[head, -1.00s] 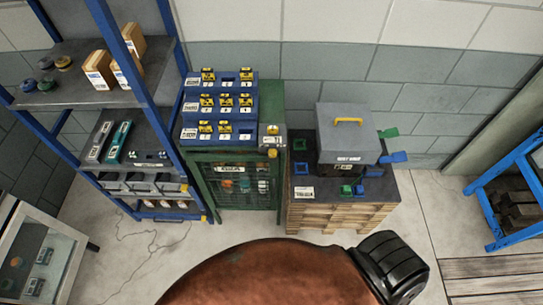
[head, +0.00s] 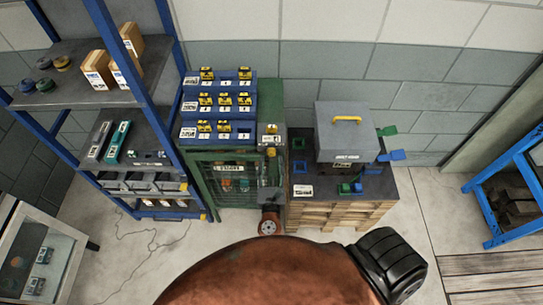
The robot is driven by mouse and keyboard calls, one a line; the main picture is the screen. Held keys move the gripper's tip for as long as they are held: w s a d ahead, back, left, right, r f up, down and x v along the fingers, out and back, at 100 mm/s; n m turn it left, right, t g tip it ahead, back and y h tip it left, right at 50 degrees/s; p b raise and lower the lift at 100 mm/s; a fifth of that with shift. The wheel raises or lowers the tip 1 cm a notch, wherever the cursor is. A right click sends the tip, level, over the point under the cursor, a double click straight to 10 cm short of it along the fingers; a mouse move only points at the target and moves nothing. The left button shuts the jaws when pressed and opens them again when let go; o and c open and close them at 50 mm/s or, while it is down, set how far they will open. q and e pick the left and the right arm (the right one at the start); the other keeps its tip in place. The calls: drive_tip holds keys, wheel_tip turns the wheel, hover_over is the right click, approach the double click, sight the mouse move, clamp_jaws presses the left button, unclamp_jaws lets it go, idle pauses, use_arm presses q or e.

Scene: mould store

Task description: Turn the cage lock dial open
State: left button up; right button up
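The green cage (head: 197,171) stands against the wall, with a mesh door and a white label. A small grey lock box with a yellow-and-dark top (head: 271,130) sits at its upper right corner. It seems to carry the dial, but its setting is too small to read. A small yellow part (head: 271,152) shows just below it. My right gripper (head: 269,188) is dark and small in front of the cage's right edge, below the lock box and apart from it. Its fingers blend into the mesh, so their opening is unclear. My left gripper is out of view.
Blue stepped racks (head: 217,132) with yellow-and-black pieces stand on the cage. A grey box with a yellow handle (head: 346,147) stands on a dark-topped crate to the right. A blue shelf unit (head: 159,110) stands close on the left. A blue frame (head: 507,195) is far right.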

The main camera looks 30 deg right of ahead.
sight(272, 155)
drive_tip(key=shift+x, duration=1.15)
drive_tip(key=shift+w+d, duration=0.25)
drive_tip(key=shift+w, duration=0.15)
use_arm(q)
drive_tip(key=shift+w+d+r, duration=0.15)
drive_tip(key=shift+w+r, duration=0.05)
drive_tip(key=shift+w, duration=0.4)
use_arm(e)
clamp_jaws()
